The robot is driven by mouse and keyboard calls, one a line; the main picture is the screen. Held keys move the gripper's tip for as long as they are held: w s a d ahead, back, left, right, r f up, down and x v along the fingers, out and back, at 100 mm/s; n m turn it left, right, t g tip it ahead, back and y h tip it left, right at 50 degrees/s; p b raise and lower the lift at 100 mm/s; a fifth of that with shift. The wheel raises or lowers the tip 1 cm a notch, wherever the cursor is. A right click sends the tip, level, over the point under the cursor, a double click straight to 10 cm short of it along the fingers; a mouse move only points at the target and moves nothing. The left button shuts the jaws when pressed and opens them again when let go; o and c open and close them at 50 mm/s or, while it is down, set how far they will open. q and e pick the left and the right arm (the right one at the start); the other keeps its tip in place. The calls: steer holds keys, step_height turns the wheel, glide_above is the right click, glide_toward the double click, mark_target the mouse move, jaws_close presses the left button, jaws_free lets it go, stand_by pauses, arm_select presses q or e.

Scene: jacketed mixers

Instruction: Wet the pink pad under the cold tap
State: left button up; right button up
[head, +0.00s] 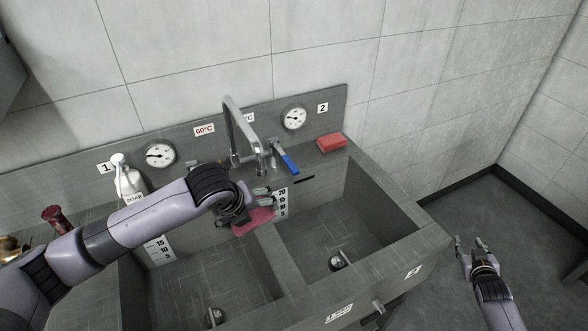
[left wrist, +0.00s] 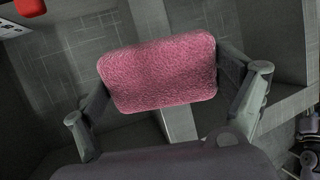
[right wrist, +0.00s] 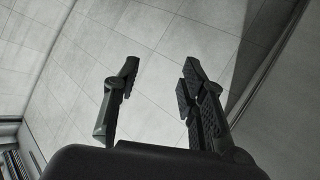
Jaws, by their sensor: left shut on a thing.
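The pink pad (head: 252,220) is held in my left gripper (head: 247,208), above the divider between the two sink basins. It fills the middle of the left wrist view (left wrist: 160,72), between the two fingers. The metal tap (head: 233,128) stands behind, its spout (head: 260,158) above and slightly right of the pad. A blue lever (head: 289,162) is on the tap's right side. No water is visible. My right gripper (head: 470,245) is open and empty, right of the sink, and shows open in the right wrist view (right wrist: 157,85).
The right basin (head: 315,240) and left basin (head: 205,280) look empty, each with a drain. A red sponge-like block (head: 331,142) lies on the back ledge at right. A soap bottle (head: 128,178) stands at left. Gauges (head: 294,118) are on the backsplash. Open floor (head: 520,230) lies right.

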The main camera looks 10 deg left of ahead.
steer(key=w+a+r+n+t+y, duration=0.1)
steer(key=w+r+t, duration=0.3)
steer(key=r, duration=0.9)
steer(key=w+r+t, duration=0.1)
steer(key=w+r, duration=0.6)
steer(key=r, duration=0.6)
steer(key=n+g+y, duration=0.3)
steer(key=n+y, duration=0.1)
steer(key=y, duration=0.7)
glide_toward(297, 173)
steer(key=x, duration=1.1)
steer(key=shift+w+a, duration=0.3)
steer(key=shift+r, duration=0.1)
jaws_close()
